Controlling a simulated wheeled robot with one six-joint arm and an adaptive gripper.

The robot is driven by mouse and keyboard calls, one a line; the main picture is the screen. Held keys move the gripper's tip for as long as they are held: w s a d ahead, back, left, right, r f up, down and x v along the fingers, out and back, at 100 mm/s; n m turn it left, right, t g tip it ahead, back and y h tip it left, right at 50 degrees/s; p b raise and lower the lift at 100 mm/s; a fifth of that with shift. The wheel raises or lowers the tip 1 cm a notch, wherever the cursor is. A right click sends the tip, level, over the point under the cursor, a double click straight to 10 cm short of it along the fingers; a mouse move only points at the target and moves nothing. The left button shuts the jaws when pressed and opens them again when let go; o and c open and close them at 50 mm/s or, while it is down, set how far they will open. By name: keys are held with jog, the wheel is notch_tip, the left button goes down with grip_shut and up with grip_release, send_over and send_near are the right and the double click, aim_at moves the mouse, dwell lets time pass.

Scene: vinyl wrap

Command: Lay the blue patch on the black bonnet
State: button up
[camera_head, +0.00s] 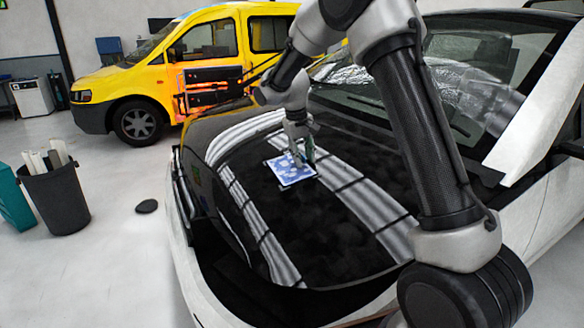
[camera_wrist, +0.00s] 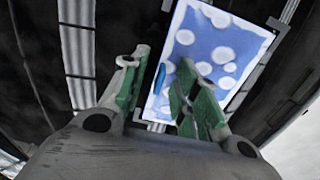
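The blue patch (camera_head: 286,172), printed with white spots, lies flat or nearly flat over the black bonnet (camera_head: 310,215). I cannot tell if all of it touches the surface. It also shows in the wrist view (camera_wrist: 213,45), with a darker blue oval (camera_wrist: 158,78) near its left edge. A thin dark frame outline shows around parts of the patch. My gripper (camera_head: 300,160) is just above the patch's right part. In the wrist view my gripper's (camera_wrist: 160,85) green-padded fingers stand apart, with patch and bonnet visible between them.
The white car's windscreen (camera_head: 470,75) rises behind the bonnet. A yellow van (camera_head: 130,85) stands at the back left. A dark bin (camera_head: 58,200) with rolls and a black disc (camera_head: 147,206) are on the floor at left. Reflections streak the bonnet.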

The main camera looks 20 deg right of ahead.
jog(key=v, duration=1.2)
jog(key=s+f+n+g, duration=0.1)
jog(key=s+f, duration=0.3)
jog(key=s, duration=0.1)
jog(key=s+d+r+m+t, duration=0.1)
jog(key=s+d, duration=0.3)
jog(key=s, duration=0.7)
jog(key=s+d+r+t+y, duration=0.1)
jog(key=s+d, duration=0.3)
jog(key=s, duration=0.7)
jog(key=s+d+r+m+t+y, duration=0.1)
jog(key=s+d+r+t, duration=0.1)
jog(key=s, duration=0.9)
jog(key=shift+s+d+r+m, duration=0.25)
jog(key=shift+d+r, duration=0.4)
jog(key=shift+d, duration=0.4)
